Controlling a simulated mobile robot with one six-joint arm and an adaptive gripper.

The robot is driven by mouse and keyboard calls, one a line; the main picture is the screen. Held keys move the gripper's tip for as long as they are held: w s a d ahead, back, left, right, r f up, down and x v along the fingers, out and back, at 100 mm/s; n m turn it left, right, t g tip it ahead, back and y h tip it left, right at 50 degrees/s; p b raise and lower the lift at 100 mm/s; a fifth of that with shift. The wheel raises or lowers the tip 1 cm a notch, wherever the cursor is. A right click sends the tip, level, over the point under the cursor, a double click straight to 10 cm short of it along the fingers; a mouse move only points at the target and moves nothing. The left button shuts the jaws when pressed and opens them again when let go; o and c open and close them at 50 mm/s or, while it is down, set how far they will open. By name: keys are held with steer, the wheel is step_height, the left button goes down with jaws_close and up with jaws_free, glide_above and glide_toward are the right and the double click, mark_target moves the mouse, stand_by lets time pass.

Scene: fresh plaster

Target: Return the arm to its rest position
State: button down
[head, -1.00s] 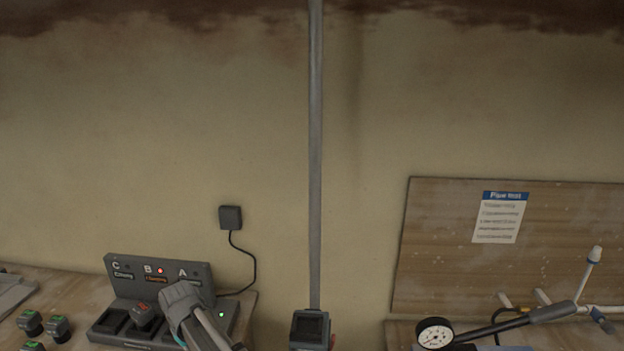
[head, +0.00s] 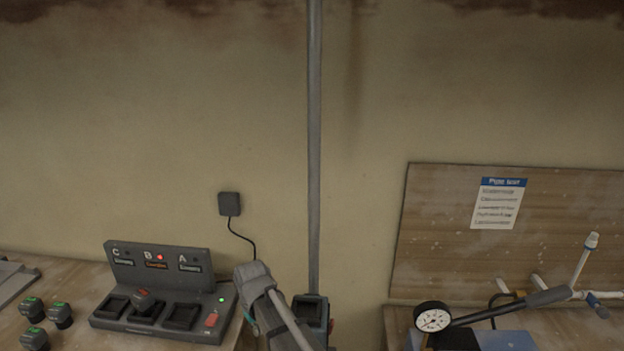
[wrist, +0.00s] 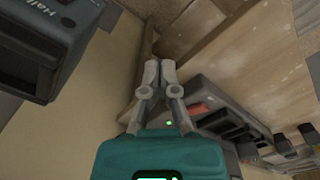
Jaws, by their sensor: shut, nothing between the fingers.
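In the head view, part of my arm and gripper, with a sliver of teal housing (head: 250,318), hangs just right of the charger; the fingers are hidden there. In the wrist view my gripper (wrist: 158,68) is shut, its two grey fingers together with nothing between them. It is apart from the charger, which lies to the right in that view.
Several batteries (head: 60,313) stand left. A pole-mounted box (head: 310,308) is close right of my arm. A pressure gauge (head: 433,319) stands on the right bench.

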steer(key=s+d+m, duration=0.3)
steer(key=d, duration=1.3)
steer(key=s+d+m, duration=0.4)
steer(key=d, duration=1.1)
steer(key=shift+s+d+f+m+b, duration=0.15)
steer(key=shift+d+f+m+b, duration=0.2)
steer(key=shift+f+b, duration=0.1)
